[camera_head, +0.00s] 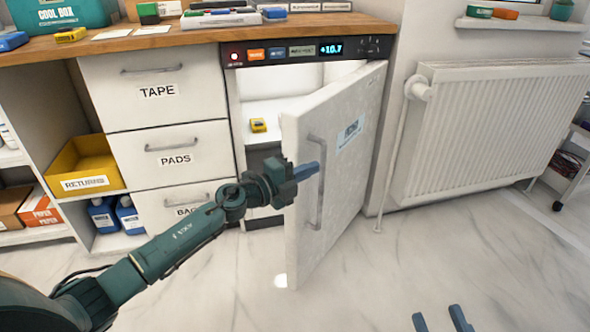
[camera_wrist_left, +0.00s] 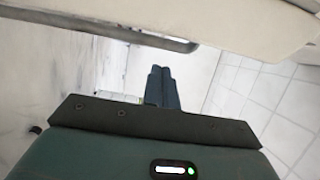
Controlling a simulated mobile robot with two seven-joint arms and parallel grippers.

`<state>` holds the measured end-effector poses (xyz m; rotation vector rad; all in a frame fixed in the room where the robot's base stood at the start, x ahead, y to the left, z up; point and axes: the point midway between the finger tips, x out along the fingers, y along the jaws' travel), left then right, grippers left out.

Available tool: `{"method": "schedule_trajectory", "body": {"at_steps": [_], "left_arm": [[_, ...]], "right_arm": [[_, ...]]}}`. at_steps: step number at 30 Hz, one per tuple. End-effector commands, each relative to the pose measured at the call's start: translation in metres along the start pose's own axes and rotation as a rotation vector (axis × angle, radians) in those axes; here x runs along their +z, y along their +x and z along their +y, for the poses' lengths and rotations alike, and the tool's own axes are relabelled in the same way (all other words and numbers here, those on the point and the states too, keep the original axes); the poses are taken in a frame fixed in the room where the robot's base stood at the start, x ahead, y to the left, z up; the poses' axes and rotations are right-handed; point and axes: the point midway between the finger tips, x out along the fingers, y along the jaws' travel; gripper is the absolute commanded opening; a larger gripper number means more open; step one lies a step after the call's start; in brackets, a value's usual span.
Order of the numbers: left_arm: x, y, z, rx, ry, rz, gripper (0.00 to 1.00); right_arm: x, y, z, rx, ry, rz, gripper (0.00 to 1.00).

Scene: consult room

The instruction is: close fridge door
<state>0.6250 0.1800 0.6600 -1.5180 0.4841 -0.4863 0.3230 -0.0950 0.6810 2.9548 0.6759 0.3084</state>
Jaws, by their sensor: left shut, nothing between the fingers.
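The fridge door (camera_head: 345,165) stands ajar, hinged at the right and swung out towards me. It has a grey vertical handle (camera_head: 315,182) and a small label. The lit fridge interior (camera_head: 270,112) shows at the door's left, with a small yellow item (camera_head: 258,125) on a shelf. My left gripper (camera_head: 306,171) is shut and empty, in front of the door's outer face near the handle; I cannot tell whether it touches. In the left wrist view its fingers (camera_wrist_left: 161,86) are together, with the handle (camera_wrist_left: 110,27) above them. My right gripper (camera_head: 443,320) shows only its fingertips, apart, at the bottom edge.
Drawers (camera_head: 157,92) marked TAPE and PADS stand left of the fridge under a wooden counter (camera_head: 180,38). A yellow bin (camera_head: 82,182) sits on a shelf further left. A white radiator (camera_head: 490,130) is on the wall at right. The marble floor in front is clear.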

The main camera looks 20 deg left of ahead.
Motion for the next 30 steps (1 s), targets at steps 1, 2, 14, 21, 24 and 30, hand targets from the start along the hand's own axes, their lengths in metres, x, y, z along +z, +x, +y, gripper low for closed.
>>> {"method": "schedule_trajectory", "body": {"at_steps": [1, 2, 14, 21, 24, 30], "left_arm": [[0.013, -0.006, 0.007, 0.003, 0.004, -0.008, 0.00], [0.016, -0.008, 0.006, 0.003, 0.004, -0.008, 0.00], [0.033, -0.014, 0.002, 0.003, 0.001, -0.005, 0.00], [0.033, -0.014, 0.002, 0.003, 0.002, -0.005, 0.00], [0.033, -0.014, 0.002, 0.003, 0.002, -0.001, 0.00], [0.033, -0.015, 0.003, 0.003, 0.003, 0.019, 0.00]], "right_arm": [[0.005, 0.000, -0.002, -0.003, 0.013, 0.009, 0.36], [0.005, 0.000, -0.002, -0.004, 0.019, 0.014, 0.36], [-0.002, 0.003, -0.003, -0.009, 0.049, 0.032, 0.36], [-0.004, 0.003, -0.003, -0.011, 0.048, 0.036, 0.36], [-0.003, 0.003, -0.003, -0.011, 0.048, 0.035, 0.36], [0.001, 0.002, -0.004, -0.013, 0.054, 0.034, 0.36]]}}
